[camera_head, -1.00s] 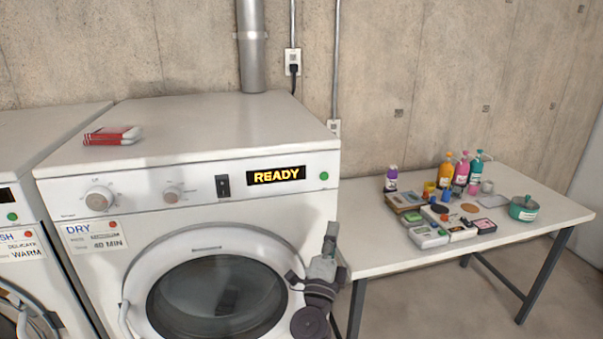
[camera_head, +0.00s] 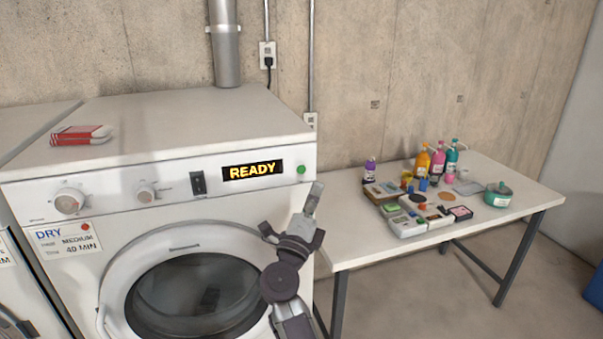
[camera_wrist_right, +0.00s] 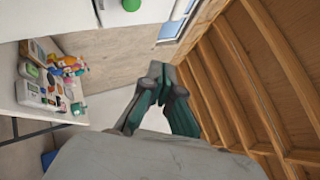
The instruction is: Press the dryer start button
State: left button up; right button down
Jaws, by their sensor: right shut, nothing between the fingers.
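The white dryer (camera_head: 100,210) fills the left of the head view, and its display (camera_head: 252,170) reads READY. The green start button (camera_head: 301,169) is at the right end of its control panel. A green round button (camera_wrist_right: 131,5) also shows at the top edge of the right wrist view. My right gripper (camera_head: 315,190) is shut and empty, pointing up, with its tips just below and slightly right of the button in the head view. The gripper (camera_wrist_right: 155,70) also shows in the wrist view, with a visible gap in the picture between its tips and the button. My left gripper is not in view.
A white table (camera_head: 345,240) stands right of the dryer, with bottles (camera_head: 437,163), small boxes (camera_head: 408,224) and a teal pot (camera_head: 498,194) on it. Open floor lies right of the table.

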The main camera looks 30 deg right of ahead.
aim_at(301, 170)
jog(key=shift+w+d+b, duration=0.25)
jog(key=shift+w+b, duration=0.15)
jog(key=shift+w, duration=0.7)
jog(key=shift+w+d+b, duration=0.3)
jog(key=shift+w+b, duration=0.15)
jog(key=shift+w, duration=0.6)
jog(key=shift+w+d+b, duration=0.25)
jog(key=shift+w+b, duration=0.15)
jog(key=shift+w, duration=0.7)
jog(key=shift+w, duration=0.1)
jog(key=shift+w, duration=0.3)
